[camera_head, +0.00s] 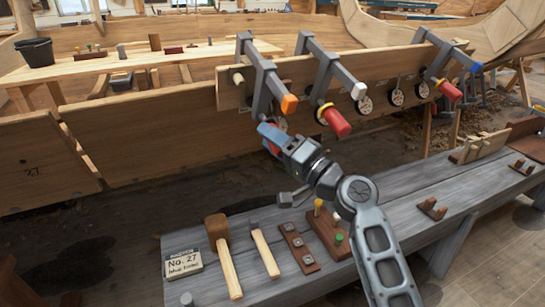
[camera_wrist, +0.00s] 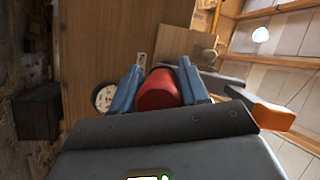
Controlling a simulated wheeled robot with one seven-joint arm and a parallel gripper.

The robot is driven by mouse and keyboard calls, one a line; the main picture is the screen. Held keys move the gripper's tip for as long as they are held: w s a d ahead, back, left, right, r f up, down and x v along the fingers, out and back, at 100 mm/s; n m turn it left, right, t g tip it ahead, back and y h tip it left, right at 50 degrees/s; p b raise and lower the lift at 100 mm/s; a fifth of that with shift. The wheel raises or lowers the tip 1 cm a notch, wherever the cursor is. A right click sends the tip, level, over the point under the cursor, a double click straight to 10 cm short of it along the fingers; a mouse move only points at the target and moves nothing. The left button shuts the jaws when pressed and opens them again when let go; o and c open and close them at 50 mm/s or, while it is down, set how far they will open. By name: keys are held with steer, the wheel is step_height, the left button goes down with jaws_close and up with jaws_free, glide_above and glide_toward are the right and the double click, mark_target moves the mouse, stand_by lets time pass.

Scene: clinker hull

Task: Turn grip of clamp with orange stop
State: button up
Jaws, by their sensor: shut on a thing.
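The clamp with the orange stop (camera_head: 289,103) is the leftmost of three grey clamps on the upright plank. Its orange stop also shows at the right of the wrist view (camera_wrist: 272,115). Its red grip (camera_wrist: 160,92) sits between the two blue fingers of my gripper (camera_wrist: 166,86), which is shut on it. In the head view my gripper (camera_head: 271,138) is below the orange stop, against the plank's lower edge, and hides most of this grip.
The middle clamp has a white stop (camera_head: 358,90) and red grip (camera_head: 336,121), close to the right of my gripper. The right clamp has a blue stop (camera_head: 476,66). Below, a grey bench (camera_head: 400,200) carries a mallet (camera_head: 222,250), a hammer and wooden blocks.

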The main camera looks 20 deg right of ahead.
steer(key=m+b, duration=0.1)
steer(key=m+y+b, duration=0.1)
steer(key=b, duration=0.1)
steer(key=shift+f+m+t, duration=0.25)
steer(key=shift+m+t, duration=0.05)
steer(key=shift+r+m+b, duration=0.15)
steer(key=shift+m+b, duration=0.25)
steer(key=shift+b, duration=0.2)
steer(key=o, duration=1)
steer(key=shift+r, duration=0.15)
steer(key=shift+c, duration=0.2)
steer(key=shift+s, duration=0.1)
steer(key=v, duration=0.7)
steer(key=shift+s+d+f, duration=0.2)
steer(key=shift+s+f, duration=0.05)
steer(key=shift+f, duration=0.1)
